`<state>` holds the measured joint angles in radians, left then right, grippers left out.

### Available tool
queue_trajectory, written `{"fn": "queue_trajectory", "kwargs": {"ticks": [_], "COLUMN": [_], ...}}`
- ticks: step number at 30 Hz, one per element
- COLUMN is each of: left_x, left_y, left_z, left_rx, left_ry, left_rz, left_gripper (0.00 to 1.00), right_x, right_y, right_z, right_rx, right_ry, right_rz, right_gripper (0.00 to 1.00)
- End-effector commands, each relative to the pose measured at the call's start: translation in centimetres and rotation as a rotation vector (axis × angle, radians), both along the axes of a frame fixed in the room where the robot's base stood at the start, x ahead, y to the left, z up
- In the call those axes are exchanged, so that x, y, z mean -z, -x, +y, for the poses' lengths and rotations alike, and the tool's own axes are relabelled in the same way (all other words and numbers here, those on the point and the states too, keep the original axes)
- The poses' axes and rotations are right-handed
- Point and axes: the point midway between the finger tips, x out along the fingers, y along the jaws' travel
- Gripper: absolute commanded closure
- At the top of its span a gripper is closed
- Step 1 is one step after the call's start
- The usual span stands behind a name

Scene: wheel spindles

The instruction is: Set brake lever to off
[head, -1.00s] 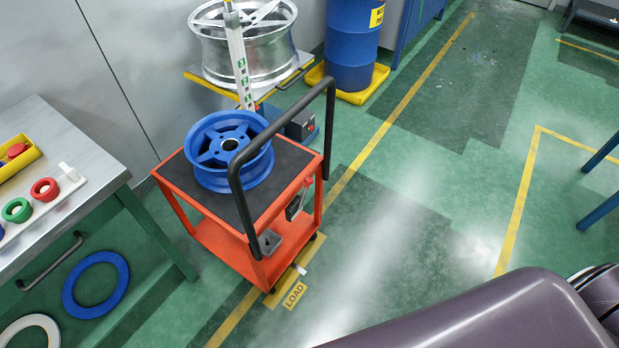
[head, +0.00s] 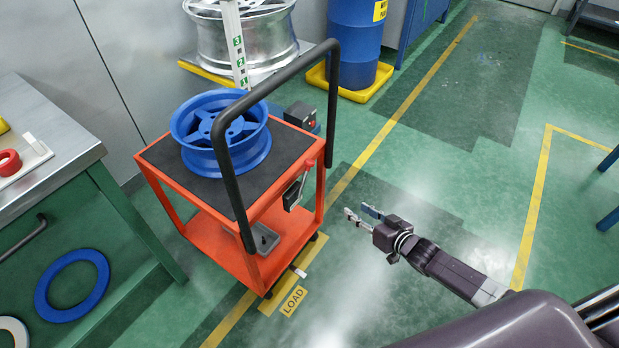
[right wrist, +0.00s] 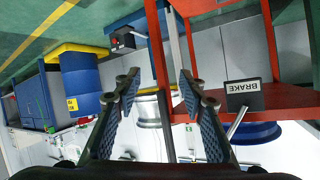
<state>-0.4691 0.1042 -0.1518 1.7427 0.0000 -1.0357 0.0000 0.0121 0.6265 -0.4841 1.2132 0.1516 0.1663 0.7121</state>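The brake lever (head: 302,181) is a thin pale rod with a red knob, sticking up from a dark box (head: 291,196) on the right side of the orange cart (head: 237,258). In the right wrist view the picture is upside down; the box labelled BRAKE (right wrist: 258,97) and part of the lever (right wrist: 237,122) show to the right of the fingers. My right gripper (head: 360,212) is open and empty, apart from the lever, to its right and lower in the head view. Its open fingers also show in the right wrist view (right wrist: 157,88). My left gripper is not in view.
A blue wheel (head: 220,134) lies on the cart top, beside the black push handle (head: 283,78). A metal workbench (head: 50,150) is at the left. A silver wheel (head: 245,45) and blue drum (head: 353,45) stand behind. Floor right of the cart is clear.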

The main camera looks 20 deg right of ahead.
Motion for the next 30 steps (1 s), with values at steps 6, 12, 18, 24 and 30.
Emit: {"fn": "queue_trajectory", "kwargs": {"ticks": [6,12,18,24,30], "left_x": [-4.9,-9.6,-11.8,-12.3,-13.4], "left_y": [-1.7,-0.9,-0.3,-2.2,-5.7], "left_z": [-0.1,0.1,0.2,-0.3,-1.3], "left_rx": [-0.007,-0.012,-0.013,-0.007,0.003], "left_ry": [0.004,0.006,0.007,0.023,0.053], "left_rz": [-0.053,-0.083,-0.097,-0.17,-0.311], "left_gripper": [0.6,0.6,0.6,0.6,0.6], "right_x": [-8.2,-13.8,-16.0,-16.2,-16.1], "right_y": [-4.2,-3.8,-3.2,-4.5,-6.9], "right_z": [3.6,6.8,8.1,9.2,11.0], "right_rx": [-0.151,-0.279,-0.332,-0.334,-0.333], "right_ry": [-0.21,-0.37,-0.434,-0.441,-0.439], "right_rz": [-0.181,-0.235,-0.242,-0.244,-0.244], "right_gripper": [0.62,0.62,0.62,0.62,0.62]}}
